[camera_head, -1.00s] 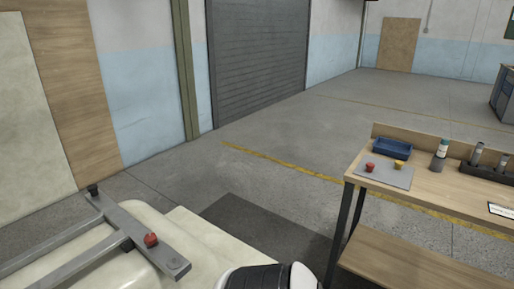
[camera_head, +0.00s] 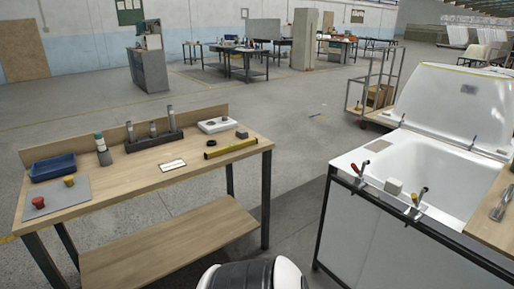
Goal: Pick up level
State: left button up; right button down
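The level (camera_head: 231,148) is a yellow bar with dark ends. It lies flat near the right front edge of the wooden workbench (camera_head: 120,183). Neither of my grippers shows in the head view, so nothing is seen touching the level. A dark and white rounded part of my own body shows at the bottom middle.
On the bench are a blue tray (camera_head: 52,167), a grey mat (camera_head: 56,199) with red and yellow knobs, a bottle (camera_head: 102,150), a dark holder (camera_head: 154,141) and a white block (camera_head: 216,125). A white tub (camera_head: 440,172) in a dark frame stands right. Floor between is clear.

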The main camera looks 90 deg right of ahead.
aim_at(210, 155)
jog(key=z, duration=2.65)
jog(key=i+j+z, duration=0.1)
jog(key=z, duration=0.3)
jog(key=i+j+z, duration=0.1)
jog(key=z, duration=0.35)
jog(key=j+z, duration=0.25)
jog(key=z, duration=0.15)
